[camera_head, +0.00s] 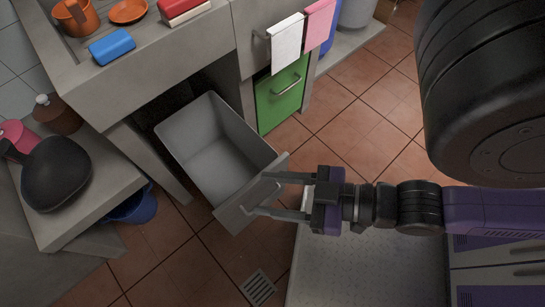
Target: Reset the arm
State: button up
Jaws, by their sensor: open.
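My gripper (278,195) is open. Its two grey fingers point left and lie over the front panel of an open grey drawer (250,209). One finger is near the top of the panel and the other is lower down. I cannot tell whether they touch the panel or its handle. The drawer (215,150) is pulled out from under the counter and its inside looks empty. My purple and black arm reaches in from the right.
A black pan (57,173) lies on the lower left shelf. A green cabinet door (281,96) has a handle; towels (285,42) hang above. Tiled floor is open centre right.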

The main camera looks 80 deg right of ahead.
notch_tip(320, 180, up, 16)
jog(key=p, duration=1.6)
jog(key=shift+f, duration=0.15)
